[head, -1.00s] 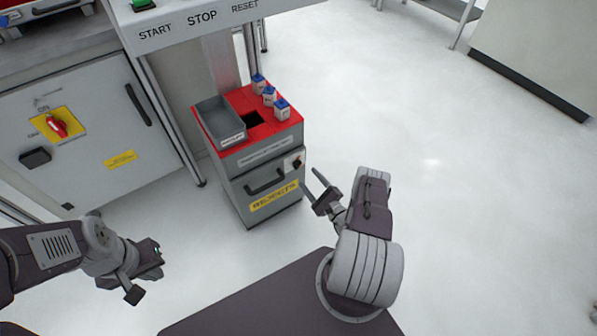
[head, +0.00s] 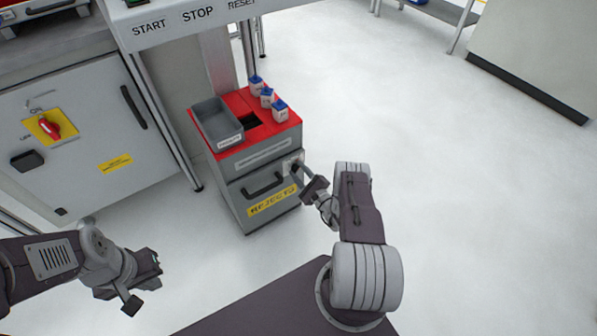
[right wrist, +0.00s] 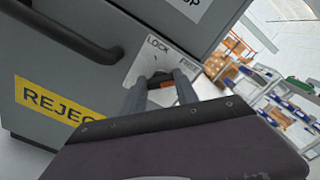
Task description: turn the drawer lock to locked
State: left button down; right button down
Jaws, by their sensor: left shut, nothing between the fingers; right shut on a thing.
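The drawer lock is a small dark knob (right wrist: 160,79) on a pale plate (right wrist: 143,65) marked LOCK and FREE in the right wrist view. It sits at the upper right of the grey drawer front (head: 236,194), on the reject cabinet. My right gripper (head: 297,172) is at the lock, and its two fingers (right wrist: 161,92) are shut on the knob, hiding part of it. A bit of orange-red shows between the fingers; the knob's exact angle is hard to tell. My left gripper (head: 146,284) is shut and empty, low at the left, away from the cabinet.
The drawer has a dark handle (head: 262,186) and a yellow REJECTS label (head: 271,203). A grey tray (head: 217,124) and several blue-capped bottles (head: 280,112) stand on the red top. A machine cabinet with a red switch (head: 49,127) is at left. The floor at right is clear.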

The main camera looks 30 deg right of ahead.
jog(key=shift+n, duration=0.3)
jog(key=n+p, duration=0.1)
jog(key=n, duration=0.1)
jog(key=shift+n, duration=0.4)
jog(key=n+p, duration=0.2)
jog(key=n, duration=0.3)
jog(key=shift+n, duration=0.3)
jog(key=n+p, duration=0.1)
jog(key=n, duration=0.3)
jog(key=shift+f, duration=0.1)
jog(key=shift+f+n+p, duration=0.1)
jog(key=shift+n+p, duration=0.6)
jog(key=shift+n, duration=1.7)
jog(key=c, duration=0.9)
grip_release()
